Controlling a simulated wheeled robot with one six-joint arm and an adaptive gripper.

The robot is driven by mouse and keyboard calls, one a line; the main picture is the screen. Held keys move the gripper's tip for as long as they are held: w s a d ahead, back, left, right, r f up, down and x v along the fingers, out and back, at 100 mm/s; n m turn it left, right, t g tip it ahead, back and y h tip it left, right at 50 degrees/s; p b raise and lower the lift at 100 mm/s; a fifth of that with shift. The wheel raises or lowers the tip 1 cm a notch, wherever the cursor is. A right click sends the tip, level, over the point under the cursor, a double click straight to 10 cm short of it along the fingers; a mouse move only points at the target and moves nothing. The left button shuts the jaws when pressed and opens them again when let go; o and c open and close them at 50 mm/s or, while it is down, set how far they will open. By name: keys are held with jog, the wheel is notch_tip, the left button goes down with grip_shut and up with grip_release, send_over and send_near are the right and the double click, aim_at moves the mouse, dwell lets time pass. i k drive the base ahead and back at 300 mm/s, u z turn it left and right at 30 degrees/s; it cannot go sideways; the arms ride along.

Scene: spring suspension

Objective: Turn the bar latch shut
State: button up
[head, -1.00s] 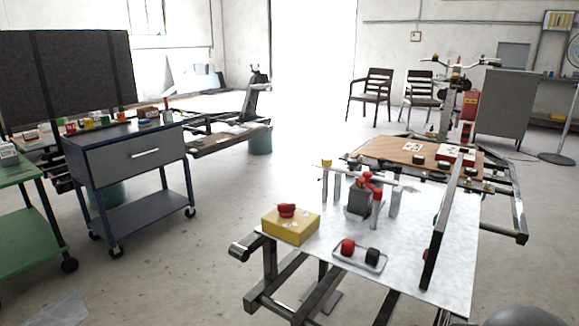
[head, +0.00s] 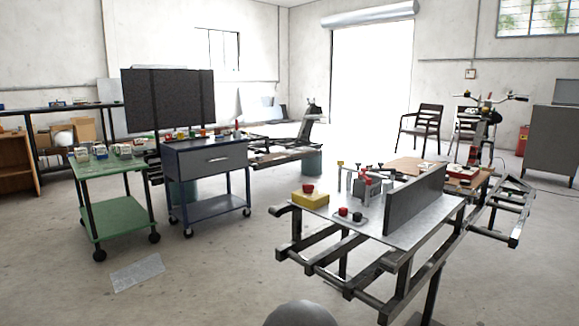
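A metal worktable (head: 405,238) stands right of centre in the head view. On it is a small fixture (head: 368,188) with a grey block, red parts and upright posts. I cannot make out for sure which part is the bar latch, or how it is turned. A yellow box with a red button (head: 309,198) stands at the table's left end. A small tray with a red and a dark knob (head: 350,216) lies near the front edge. A tall dark panel (head: 415,203) stands along the right side. My gripper is not in view.
A blue drawer cart (head: 207,203) and a green cart (head: 112,213) stand at left, with a flat sheet (head: 138,273) on the floor before them. Black frame bars stick out from the worktable. Chairs (head: 421,128) stand behind.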

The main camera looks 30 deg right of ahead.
aim_at(340, 162)
jog(key=u, duration=0.2)
jog(key=i, duration=0.9)
jog(key=z, duration=0.4)
jog(key=i, duration=0.9)
jog(key=z, duration=0.85)
